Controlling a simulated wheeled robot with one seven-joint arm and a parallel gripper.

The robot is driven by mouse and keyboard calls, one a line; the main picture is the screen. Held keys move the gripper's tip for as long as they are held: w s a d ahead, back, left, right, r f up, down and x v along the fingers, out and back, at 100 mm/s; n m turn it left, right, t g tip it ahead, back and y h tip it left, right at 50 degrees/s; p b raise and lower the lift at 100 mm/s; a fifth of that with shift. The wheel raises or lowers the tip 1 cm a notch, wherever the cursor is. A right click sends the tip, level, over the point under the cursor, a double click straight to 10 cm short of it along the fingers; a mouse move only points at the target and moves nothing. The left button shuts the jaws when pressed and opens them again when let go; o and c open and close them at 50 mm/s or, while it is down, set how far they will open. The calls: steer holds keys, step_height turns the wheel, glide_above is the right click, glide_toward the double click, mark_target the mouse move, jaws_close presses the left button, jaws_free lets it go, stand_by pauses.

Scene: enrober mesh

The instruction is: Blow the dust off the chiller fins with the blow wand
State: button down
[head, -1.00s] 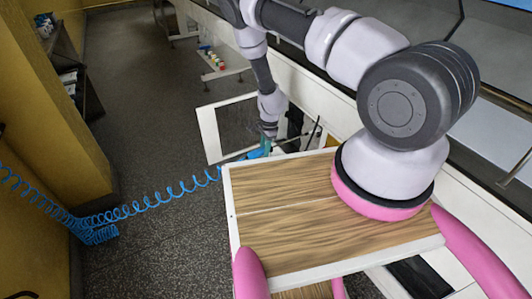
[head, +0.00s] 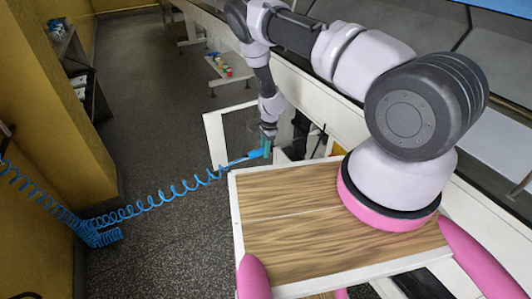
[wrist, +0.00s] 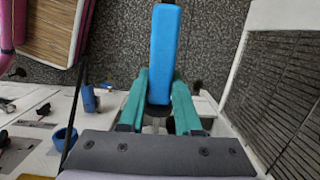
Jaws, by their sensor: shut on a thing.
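The blow wand (head: 250,155) shows as a blue piece at the end of a coiled blue air hose (head: 150,202) in the head view. My gripper (head: 266,146) is shut on it, low beside the open white frame. In the wrist view the wand's blue handle (wrist: 164,50) lies between the teal fingers of my gripper (wrist: 158,105). The wand's nozzle is hard to make out. A dark slatted panel (wrist: 292,105) stands at the right of the wrist view, apart from the fingers. It may be the chiller fins; I cannot tell whether dust lies on it.
The hose runs left across the dark floor (head: 160,150) to the yellow wall (head: 35,130). A white open frame (head: 213,135) stands by the machine's side. In the wrist view, a blue round item (wrist: 64,138) sits on a white surface at left. Floor at left is mostly clear.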

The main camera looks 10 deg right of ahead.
steer(key=shift+w+a, duration=0.25)
steer(key=shift+w, duration=0.5)
steer(key=shift+w+a, duration=0.25)
steer(key=shift+w, duration=0.5)
